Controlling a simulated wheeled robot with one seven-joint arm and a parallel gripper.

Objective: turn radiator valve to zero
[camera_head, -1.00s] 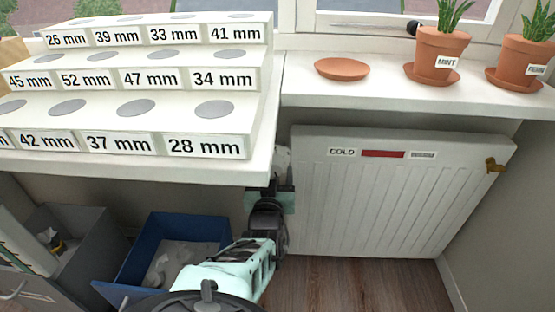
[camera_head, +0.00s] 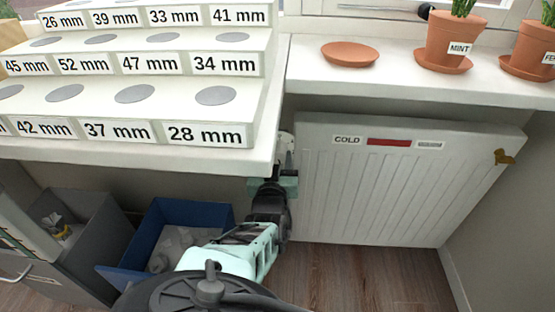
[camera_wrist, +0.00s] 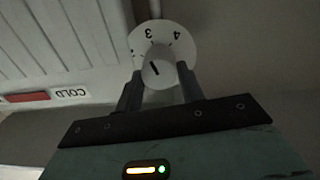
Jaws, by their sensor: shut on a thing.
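The radiator valve (camera_wrist: 155,55) is a white round knob in front of a white dial disc with dark numbers. In the wrist view, 3 and 4 are readable upside down along the disc's upper edge; part of the disc is hidden by the knob and fingers. A short dark line marks the knob's face; the setting it points to cannot be told. My gripper (camera_wrist: 158,80) has one finger on each side of the knob and is shut on it. In the head view my gripper (camera_head: 274,180) is at the radiator's left side, with the valve mostly hidden.
The white radiator (camera_head: 390,190) bears a COLD label and red strip. The white shelf corner (camera_head: 262,160) overhangs close to my gripper. A blue bin (camera_head: 150,225) stands lower left. Terracotta pots and a saucer (camera_head: 350,54) stand on the sill above.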

